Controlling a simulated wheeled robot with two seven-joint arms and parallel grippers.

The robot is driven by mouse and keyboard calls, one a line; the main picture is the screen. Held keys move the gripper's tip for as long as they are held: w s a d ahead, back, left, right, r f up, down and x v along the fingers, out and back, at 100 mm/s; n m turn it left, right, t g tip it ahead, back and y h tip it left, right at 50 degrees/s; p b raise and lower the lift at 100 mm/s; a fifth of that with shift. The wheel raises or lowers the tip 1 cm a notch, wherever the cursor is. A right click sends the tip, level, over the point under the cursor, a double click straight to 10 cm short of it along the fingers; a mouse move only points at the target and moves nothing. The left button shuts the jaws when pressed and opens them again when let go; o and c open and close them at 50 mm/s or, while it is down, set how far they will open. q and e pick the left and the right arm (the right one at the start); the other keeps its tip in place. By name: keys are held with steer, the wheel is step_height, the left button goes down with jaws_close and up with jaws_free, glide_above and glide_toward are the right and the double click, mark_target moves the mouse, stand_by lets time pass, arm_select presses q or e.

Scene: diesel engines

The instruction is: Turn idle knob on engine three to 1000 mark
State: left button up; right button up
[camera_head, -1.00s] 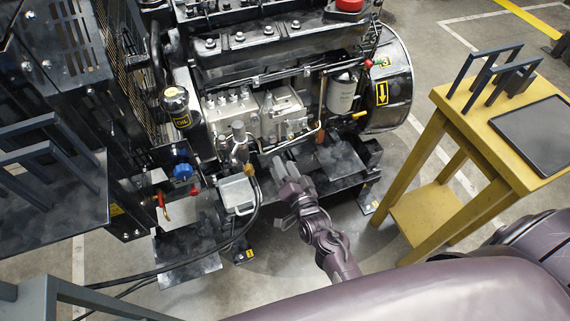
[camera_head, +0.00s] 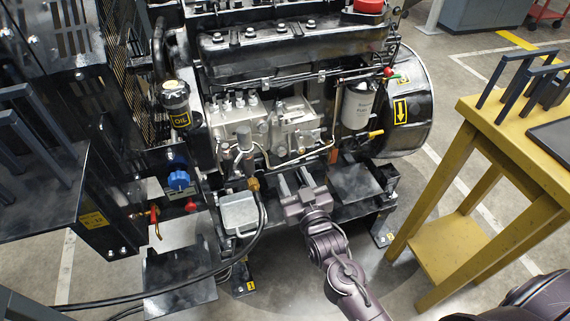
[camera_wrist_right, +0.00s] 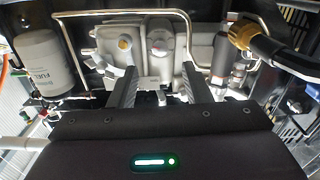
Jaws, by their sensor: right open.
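The diesel engine (camera_head: 290,55) stands in front of me, with a light metal pump block (camera_head: 240,120) on its near side. In the right wrist view, a round grey knob-like part (camera_wrist_right: 159,45) with a reddish mark sits on the pump housing, probably the idle knob. I cannot read a 1000 mark. My right gripper (camera_head: 294,180) is open and empty, below the pump. In the right wrist view, its two fingers (camera_wrist_right: 158,78) point at the housing, either side of the round part and apart from it. My left gripper is not in view.
A blue knob (camera_head: 179,181) and a grey box (camera_head: 239,214) with black cables are left of my gripper. A bent metal pipe (camera_wrist_right: 120,14) and a brass fitting (camera_wrist_right: 241,35) flank the housing. A yellow table (camera_head: 468,150) stands right.

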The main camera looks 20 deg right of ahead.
mark_target(283, 153)
steer(key=w, duration=0.7)
steer(key=shift+w+a+b, duration=0.1)
steer(key=shift+w+b, duration=0.2)
steer(key=shift+b, duration=0.05)
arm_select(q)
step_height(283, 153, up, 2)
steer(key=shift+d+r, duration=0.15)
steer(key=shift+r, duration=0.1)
arm_select(e)
steer(key=c, duration=0.9)
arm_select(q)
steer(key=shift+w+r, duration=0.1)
arm_select(e)
steer(key=shift+r, duration=0.1)
jaws_close()
steer(key=shift+m+p, duration=0.7)
steer(key=shift+p, duration=0.3)
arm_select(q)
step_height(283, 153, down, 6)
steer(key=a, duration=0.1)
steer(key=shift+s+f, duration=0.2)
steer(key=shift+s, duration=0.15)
